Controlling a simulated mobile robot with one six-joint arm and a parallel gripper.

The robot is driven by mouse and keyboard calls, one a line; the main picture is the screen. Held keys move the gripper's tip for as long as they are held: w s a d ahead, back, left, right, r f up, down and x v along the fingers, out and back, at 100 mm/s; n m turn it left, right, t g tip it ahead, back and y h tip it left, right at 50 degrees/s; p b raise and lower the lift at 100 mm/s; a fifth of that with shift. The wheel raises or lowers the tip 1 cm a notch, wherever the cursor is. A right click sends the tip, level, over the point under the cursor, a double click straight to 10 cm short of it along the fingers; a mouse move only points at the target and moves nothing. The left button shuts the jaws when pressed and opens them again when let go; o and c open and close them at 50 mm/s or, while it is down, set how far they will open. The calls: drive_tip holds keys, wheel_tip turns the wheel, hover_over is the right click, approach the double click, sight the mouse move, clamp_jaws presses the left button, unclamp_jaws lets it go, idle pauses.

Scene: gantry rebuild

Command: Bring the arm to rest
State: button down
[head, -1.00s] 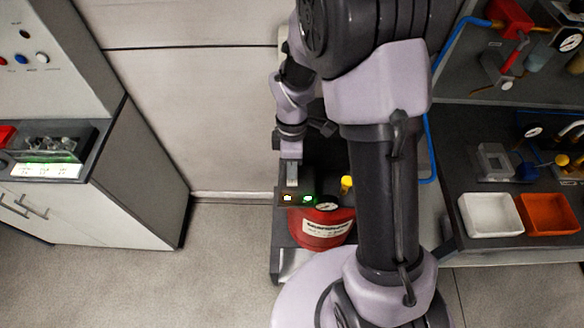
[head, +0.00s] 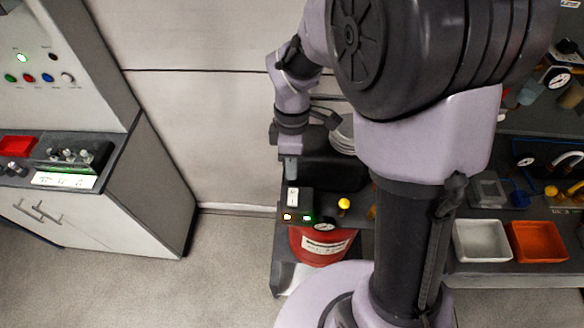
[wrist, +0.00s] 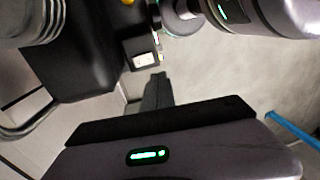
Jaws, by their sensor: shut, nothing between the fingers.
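My arm rises at the right of the head view and folds over to the left, its wrist hanging down. My gripper (head: 290,174) points down with its fingers together and empty, just above a small dark control box (head: 308,198). The box has a white patch on top and an orange and a green light on its front. There appears to be a small gap between fingertips and box. In the wrist view my closed fingers (wrist: 158,80) show near the box's white top (wrist: 145,60), touching nothing that I can make out.
Below the box is a red tank (head: 312,250) with a gauge, beside a yellow knob (head: 344,204). A black rounded housing (head: 335,172) stands close behind the gripper. A grey cabinet (head: 150,200) is at left. White (head: 482,241) and orange (head: 540,243) trays lie right. Floor between is clear.

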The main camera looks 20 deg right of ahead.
drive_tip(key=s+m+t+y+b, duration=0.1)
drive_tip(key=s+m+t+b, duration=0.6)
drive_tip(key=s+m+b, duration=0.6)
drive_tip(key=m+b, duration=0.2)
drive_tip(key=m, duration=0.3)
drive_tip(key=shift+s+a+r+m+y, duration=0.15)
drive_tip(key=shift+a+r+m+y, duration=0.15)
drive_tip(key=shift+r+m, duration=0.1)
